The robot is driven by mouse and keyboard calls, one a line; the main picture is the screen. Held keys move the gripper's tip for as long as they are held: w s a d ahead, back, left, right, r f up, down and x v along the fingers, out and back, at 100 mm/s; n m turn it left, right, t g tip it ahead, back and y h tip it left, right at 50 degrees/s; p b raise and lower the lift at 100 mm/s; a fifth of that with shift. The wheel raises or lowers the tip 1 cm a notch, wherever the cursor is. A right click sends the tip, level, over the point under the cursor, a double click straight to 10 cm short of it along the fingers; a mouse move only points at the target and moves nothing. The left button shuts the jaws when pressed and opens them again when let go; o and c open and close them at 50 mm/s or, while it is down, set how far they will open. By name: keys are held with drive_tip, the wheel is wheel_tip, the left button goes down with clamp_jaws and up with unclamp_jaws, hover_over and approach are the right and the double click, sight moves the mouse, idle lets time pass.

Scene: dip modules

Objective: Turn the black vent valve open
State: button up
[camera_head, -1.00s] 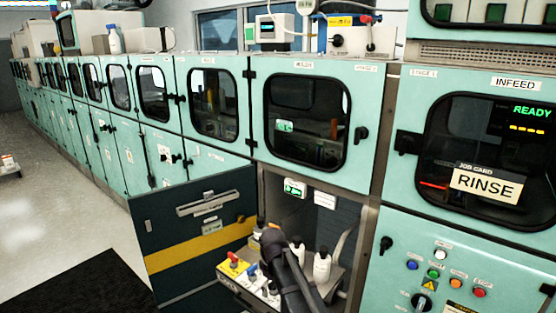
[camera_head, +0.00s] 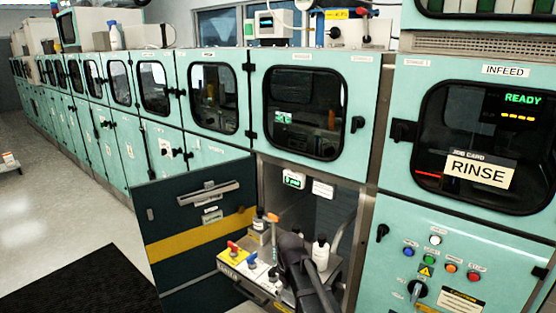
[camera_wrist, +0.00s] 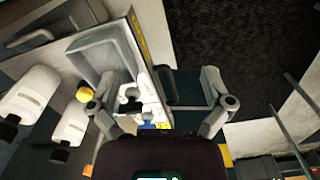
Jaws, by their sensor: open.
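A row of small valves sits on a pale panel (camera_head: 238,268) in the open lower bay. In the head view I see a red-handled valve (camera_head: 233,246), a blue-handled valve (camera_head: 251,257) and a small dark handle, seemingly the black vent valve (camera_head: 273,272), beside my arm. In the wrist view a black handle (camera_wrist: 130,106) shows between my fingers, nearer the left one, with a blue handle (camera_wrist: 148,126) close by. My gripper (camera_wrist: 158,104) is open, its fingers spread over the panel. Nothing is held. Contact and the handle's exact angle cannot be told.
White bottles (camera_head: 320,253) with black caps stand right of my arm; they also show at left in the wrist view (camera_wrist: 28,92). The open dark door (camera_head: 195,225) with a yellow stripe stands left of the bay. A control panel (camera_head: 440,265) is at right.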

drive_tip(key=s+d+f+m+b, duration=0.75)
drive_tip(key=s+d, duration=0.35)
drive_tip(key=d, duration=0.2)
wheel_tip(320, 180, up, 15)
drive_tip(key=p, duration=1.5)
drive_tip(key=shift+d+p, duration=0.3)
drive_tip(key=shift+d, duration=0.1)
drive_tip(key=shift+w+m, duration=0.1)
drive_tip(key=shift+m, duration=0.15)
